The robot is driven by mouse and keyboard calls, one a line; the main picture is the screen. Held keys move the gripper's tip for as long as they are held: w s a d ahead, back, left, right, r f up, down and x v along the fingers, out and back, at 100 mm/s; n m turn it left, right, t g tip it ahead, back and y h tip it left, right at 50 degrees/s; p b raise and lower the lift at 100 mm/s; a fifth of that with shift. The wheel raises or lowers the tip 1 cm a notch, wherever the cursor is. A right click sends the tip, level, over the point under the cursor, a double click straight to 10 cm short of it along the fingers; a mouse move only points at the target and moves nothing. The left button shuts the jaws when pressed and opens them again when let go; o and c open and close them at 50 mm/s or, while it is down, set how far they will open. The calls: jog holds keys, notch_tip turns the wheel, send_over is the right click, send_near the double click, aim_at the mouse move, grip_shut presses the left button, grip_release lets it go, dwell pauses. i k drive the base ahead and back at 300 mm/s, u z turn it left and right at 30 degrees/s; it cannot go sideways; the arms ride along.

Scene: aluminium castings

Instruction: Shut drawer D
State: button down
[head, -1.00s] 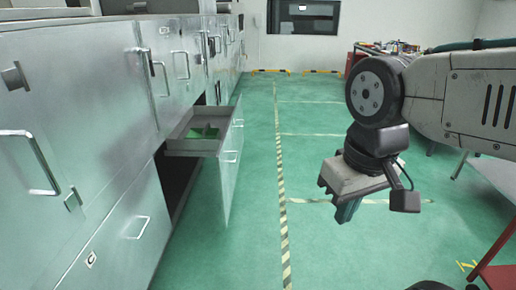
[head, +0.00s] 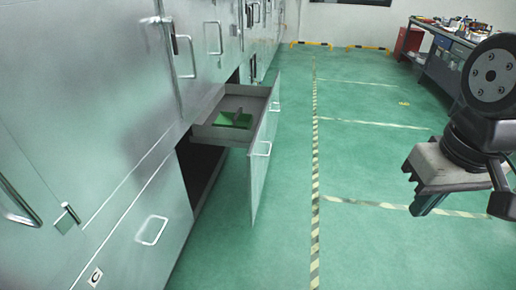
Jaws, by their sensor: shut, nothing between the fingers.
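One drawer (head: 262,160) stands pulled out from the metal cabinet row on the left. Its tall front panel carries two bar handles, and its shallow grey tray holds a green item (head: 233,120) with a small grey piece. I see no letter on this drawer's front from here, so I cannot tell whether it is D. My gripper (head: 428,203) hangs at the right of the view, pointing down, shut and empty, well apart from the drawer across the aisle.
Closed cabinet doors with handles (head: 155,230) line the left side. The green floor between the drawer and my gripper is clear, with a striped tape line (head: 315,170) along it. A cluttered workbench (head: 440,50) stands at the back right.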

aim_at(262, 102)
jog(key=u, duration=0.5)
jog(key=i, duration=1)
jog(key=u, duration=0.7)
